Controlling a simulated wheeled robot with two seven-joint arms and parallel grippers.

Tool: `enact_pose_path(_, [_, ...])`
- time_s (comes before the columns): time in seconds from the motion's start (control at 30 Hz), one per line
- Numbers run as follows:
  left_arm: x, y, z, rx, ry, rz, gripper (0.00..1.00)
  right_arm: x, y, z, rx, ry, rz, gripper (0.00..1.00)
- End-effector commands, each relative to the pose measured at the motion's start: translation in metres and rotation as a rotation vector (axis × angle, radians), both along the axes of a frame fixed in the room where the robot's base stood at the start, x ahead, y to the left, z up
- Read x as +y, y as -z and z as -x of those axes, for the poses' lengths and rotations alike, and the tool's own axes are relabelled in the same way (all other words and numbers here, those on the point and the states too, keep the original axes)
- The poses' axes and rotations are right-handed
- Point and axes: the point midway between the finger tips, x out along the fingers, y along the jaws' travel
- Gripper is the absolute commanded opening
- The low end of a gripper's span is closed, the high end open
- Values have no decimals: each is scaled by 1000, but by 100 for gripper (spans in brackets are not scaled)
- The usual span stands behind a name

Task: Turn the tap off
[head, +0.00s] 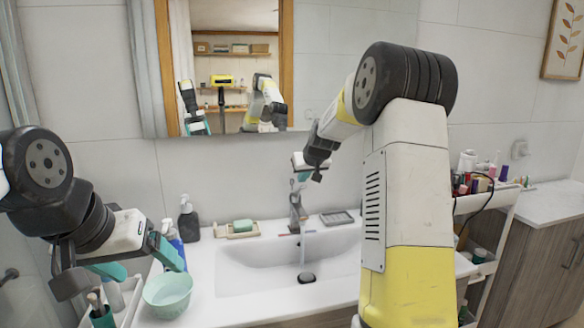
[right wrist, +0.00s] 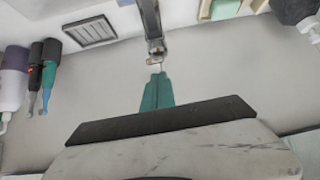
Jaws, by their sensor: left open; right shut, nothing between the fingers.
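The chrome tap (head: 296,212) stands at the back of the white sink (head: 240,272). A stream of water (head: 302,250) runs from it to the dark drain. My right gripper (head: 301,178) is shut and empty, pointing down just above the top of the tap. In the right wrist view its teal fingers (right wrist: 157,78) are together, with their tips at the small lever end of the tap (right wrist: 152,25); I cannot tell whether they touch. My left gripper (head: 152,270) is open and empty at the left, over the counter.
A mint bowl (head: 168,294) sits below my left gripper. A dark soap bottle (head: 188,220), a soap dish (head: 238,228) and a grey tray (head: 337,218) line the back. A cosmetics cart (head: 488,203) stands at the right, and a mirror (head: 225,65) hangs above.

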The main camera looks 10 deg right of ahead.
Motion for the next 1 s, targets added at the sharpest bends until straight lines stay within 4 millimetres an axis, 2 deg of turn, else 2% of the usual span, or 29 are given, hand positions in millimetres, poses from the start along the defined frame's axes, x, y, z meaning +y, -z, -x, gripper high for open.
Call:
enact_pose_path(0.13, [0, 0, 0, 0, 0, 0, 81, 0, 9, 5, 1, -1, 1, 0])
enact_pose_path(0.53, [0, 0, 0, 0, 0, 0, 81, -1, 12, 7, 2, -1, 1, 0])
enact_pose_path(0.8, [0, 0, 0, 0, 0, 0, 81, -3, 51, 28, 4, 1, -1, 0])
enact_pose_path(1.0, [0, 0, 0, 0, 0, 0, 81, -2, 62, 32, 9, -2, 0, 0])
